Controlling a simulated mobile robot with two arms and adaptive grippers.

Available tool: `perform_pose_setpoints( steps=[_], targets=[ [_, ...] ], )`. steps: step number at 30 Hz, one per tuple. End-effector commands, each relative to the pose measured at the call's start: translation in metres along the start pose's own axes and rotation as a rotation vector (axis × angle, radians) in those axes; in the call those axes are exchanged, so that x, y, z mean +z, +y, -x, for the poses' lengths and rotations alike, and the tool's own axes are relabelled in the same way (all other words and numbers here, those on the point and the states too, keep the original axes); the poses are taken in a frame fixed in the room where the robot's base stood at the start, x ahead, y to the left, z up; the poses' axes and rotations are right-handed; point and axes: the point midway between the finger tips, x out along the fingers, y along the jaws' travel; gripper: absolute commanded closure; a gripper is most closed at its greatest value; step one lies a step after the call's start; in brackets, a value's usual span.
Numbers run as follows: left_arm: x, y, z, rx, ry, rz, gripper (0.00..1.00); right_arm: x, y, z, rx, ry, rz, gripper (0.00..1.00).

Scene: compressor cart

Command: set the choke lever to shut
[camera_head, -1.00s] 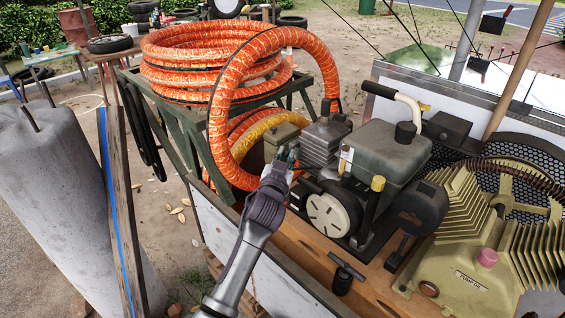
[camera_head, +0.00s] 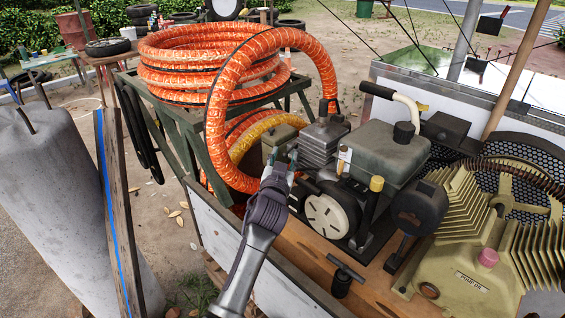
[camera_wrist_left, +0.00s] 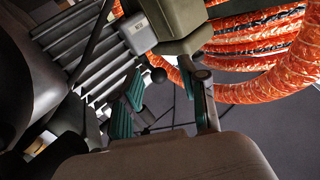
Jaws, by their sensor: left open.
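My left gripper (camera_head: 286,162) reaches in from below, beside the small engine (camera_head: 330,208) on the cart. In the left wrist view its green-padded fingers (camera_wrist_left: 164,98) stand apart, with nothing held between them. A small dark round knob (camera_wrist_left: 158,75) shows between and beyond the fingers, below a grey block (camera_wrist_left: 138,34); it may be the choke lever's end. I cannot tell whether a finger touches it, nor read the lever's position. In the head view the gripper and engine hide that spot. My right gripper is in neither view.
A thick orange hose (camera_head: 215,120) loops close behind and left of the gripper. The finned cylinder (camera_head: 320,143) and olive housing (camera_head: 280,137) crowd it. A tan pump (camera_head: 465,255) is at right. The wooden cart deck (camera_head: 300,240) has a T-handle (camera_head: 345,272).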

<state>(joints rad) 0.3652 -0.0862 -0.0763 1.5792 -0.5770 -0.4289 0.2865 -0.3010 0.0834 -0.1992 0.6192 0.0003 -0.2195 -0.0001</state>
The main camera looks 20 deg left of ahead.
Motion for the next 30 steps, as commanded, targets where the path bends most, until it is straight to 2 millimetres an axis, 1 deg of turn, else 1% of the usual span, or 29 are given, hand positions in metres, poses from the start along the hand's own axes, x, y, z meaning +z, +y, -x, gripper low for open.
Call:
perform_pose_setpoints(
  steps=[2, 5, 12, 15, 18, 21, 24, 30],
  targets=[
    [0.001, 0.000, 0.006, 0.000, 0.000, 0.000, 0.57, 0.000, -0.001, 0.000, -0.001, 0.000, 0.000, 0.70],
    [0.001, 0.001, 0.021, 0.001, -0.001, 0.000, 0.57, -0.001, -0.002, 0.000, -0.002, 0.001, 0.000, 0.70],
    [0.001, 0.001, 0.074, 0.002, -0.001, 0.002, 0.57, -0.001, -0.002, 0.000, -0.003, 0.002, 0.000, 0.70],
    [0.001, 0.000, 0.092, 0.001, -0.002, 0.002, 0.57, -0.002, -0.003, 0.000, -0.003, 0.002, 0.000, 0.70],
    [0.001, 0.001, 0.106, 0.001, -0.001, 0.002, 0.57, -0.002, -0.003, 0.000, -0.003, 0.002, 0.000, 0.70],
    [0.000, 0.000, 0.114, 0.000, 0.000, 0.001, 0.57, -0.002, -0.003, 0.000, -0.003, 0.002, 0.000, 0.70],
    [0.000, 0.000, 0.118, 0.000, 0.000, 0.001, 0.57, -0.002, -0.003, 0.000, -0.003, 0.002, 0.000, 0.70],
    [0.000, 0.000, 0.118, 0.000, 0.001, 0.000, 0.57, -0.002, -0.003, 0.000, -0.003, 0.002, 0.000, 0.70]
  ],
)
